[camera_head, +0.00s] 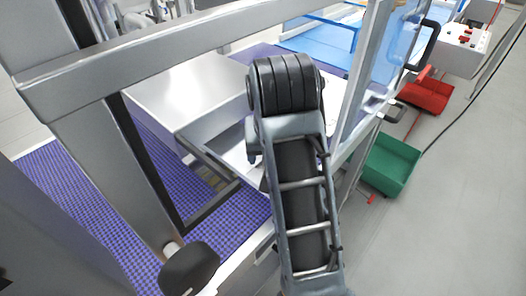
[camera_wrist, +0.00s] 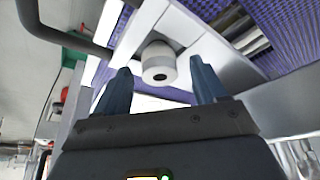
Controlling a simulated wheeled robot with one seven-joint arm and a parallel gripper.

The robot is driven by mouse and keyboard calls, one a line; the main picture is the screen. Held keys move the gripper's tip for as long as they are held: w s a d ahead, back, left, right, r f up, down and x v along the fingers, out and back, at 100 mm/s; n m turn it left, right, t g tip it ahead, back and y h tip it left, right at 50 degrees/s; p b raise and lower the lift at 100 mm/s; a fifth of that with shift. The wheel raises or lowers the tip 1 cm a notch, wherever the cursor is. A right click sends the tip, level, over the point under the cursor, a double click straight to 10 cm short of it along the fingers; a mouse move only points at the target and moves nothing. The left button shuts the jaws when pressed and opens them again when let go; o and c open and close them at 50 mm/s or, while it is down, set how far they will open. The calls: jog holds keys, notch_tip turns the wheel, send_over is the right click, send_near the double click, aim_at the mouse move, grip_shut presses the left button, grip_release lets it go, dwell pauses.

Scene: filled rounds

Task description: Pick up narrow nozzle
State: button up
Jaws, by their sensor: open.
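In the wrist view my gripper (camera_wrist: 159,66) is open, with its two blue-grey fingers spread apart. A short white cylindrical part with a dark round hole (camera_wrist: 158,64) shows in the gap between the fingertips, beyond them. It may be the narrow nozzle, but I cannot tell for sure. Nothing is seen held between the fingers. In the head view my arm hides most of the area below it, and no nozzle can be made out there.
A metal frame with a grey crossbar (camera_head: 180,50) stands close in front. A white box-like surface (camera_head: 190,88) lies behind my arm. A green bin (camera_head: 390,165) and a red bin (camera_head: 426,97) are at right. Grey floor (camera_head: 450,220) at right is clear.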

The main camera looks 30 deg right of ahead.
jog(key=shift+f, duration=0.15)
jog(key=shift+c, duration=0.2)
jog(key=c, duration=1.1)
jog(key=shift+c, duration=0.2)
